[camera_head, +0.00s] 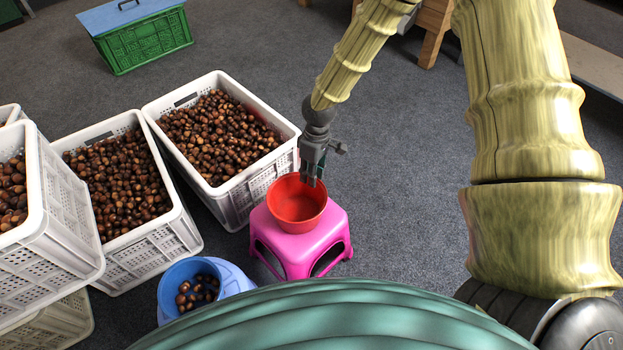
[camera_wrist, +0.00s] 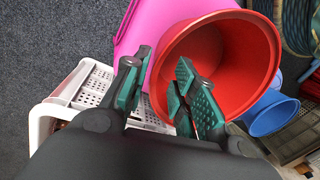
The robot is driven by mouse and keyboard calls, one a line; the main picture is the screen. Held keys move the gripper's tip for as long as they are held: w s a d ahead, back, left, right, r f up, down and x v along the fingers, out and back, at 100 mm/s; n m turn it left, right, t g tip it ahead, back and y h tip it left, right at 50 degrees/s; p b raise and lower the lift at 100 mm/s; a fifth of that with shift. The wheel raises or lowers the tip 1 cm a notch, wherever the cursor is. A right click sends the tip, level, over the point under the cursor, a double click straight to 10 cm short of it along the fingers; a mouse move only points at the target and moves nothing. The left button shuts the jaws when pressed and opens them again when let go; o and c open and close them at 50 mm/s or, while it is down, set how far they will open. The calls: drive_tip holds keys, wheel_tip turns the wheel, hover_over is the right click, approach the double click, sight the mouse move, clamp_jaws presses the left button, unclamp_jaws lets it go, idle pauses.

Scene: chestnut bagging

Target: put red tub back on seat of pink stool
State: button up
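The red tub (camera_head: 297,208) sits upright on the seat of the pink stool (camera_head: 313,247), and it looks empty. My gripper (camera_head: 311,180) points down at the tub's far rim. In the wrist view, the fingers of my gripper (camera_wrist: 160,92) stand apart, with the near edge of the red tub (camera_wrist: 232,50) between them. One finger is outside the wall and the other is over the tub's mouth. I see no clear contact with the wall. Part of the pink stool (camera_wrist: 150,22) shows behind the tub.
A white crate of chestnuts (camera_head: 240,190) stands close to the left of the stool, with more white crates (camera_head: 150,250) beyond. A blue tub with chestnuts (camera_head: 172,275) is at the lower left. A green crate (camera_head: 145,42) is far back. Grey floor is clear right of the stool.

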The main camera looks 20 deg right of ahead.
wheel_tip(320, 180, up, 7)
drive_tip(key=d+p, duration=0.1)
drive_tip(key=p, duration=0.1)
drive_tip(key=shift+w+r, duration=0.15)
drive_tip(key=shift+w, duration=0.25)
